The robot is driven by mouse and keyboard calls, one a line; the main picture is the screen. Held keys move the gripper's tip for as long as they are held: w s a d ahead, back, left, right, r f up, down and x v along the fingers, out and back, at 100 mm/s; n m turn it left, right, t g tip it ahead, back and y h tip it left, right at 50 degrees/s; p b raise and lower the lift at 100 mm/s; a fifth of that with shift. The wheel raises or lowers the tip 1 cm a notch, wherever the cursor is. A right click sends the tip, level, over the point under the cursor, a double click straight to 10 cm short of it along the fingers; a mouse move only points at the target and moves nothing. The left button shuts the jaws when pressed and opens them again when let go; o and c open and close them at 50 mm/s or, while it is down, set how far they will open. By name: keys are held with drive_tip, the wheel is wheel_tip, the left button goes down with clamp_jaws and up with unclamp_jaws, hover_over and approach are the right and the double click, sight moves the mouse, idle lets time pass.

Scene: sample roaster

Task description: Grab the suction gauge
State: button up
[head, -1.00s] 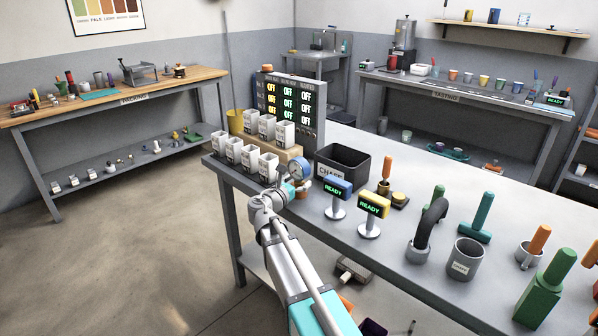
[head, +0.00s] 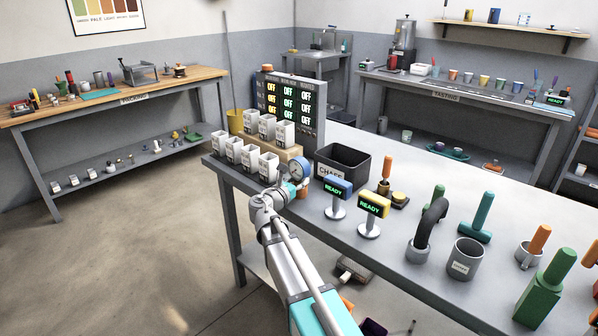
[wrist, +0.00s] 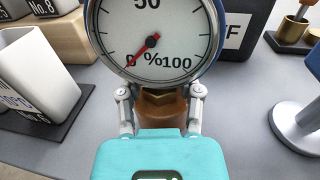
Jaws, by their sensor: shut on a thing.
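The suction gauge (head: 299,168) has a round white dial with a blue rim and stands upright near the left front of the grey bench, beside the white cups. In the wrist view its dial (wrist: 152,40) fills the top middle, with a red needle near the low end of the scale and a brown-brass fitting (wrist: 160,108) below. My gripper (head: 297,184) is shut on the gauge, with one finger on each side of it. The wrist view shows the finger linkages flanking the fitting; the fingertips are mostly hidden. I cannot tell whether the gauge's base touches the bench.
White cups (head: 251,157) in a tray stand left of the gauge. A black chaff bin (head: 343,165) is behind it to the right. Two READY displays, blue (head: 338,188) and yellow (head: 374,204), stand to the right. A timer board (head: 290,103) rises behind.

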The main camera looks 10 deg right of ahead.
clamp_jaws()
drive_tip(key=shift+r, duration=0.2)
wheel_tip(320, 180, up, 2)
drive_tip(key=shift+r+p, duration=0.1)
drive_tip(key=shift+p, duration=1.15)
drive_tip(key=s+d+r+p, duration=0.2)
drive_tip(key=s+r+p, duration=0.8)
drive_tip(key=s, duration=0.3)
drive_tip(key=shift+s+d+r, duration=0.25)
drive_tip(key=shift+s, duration=0.1)
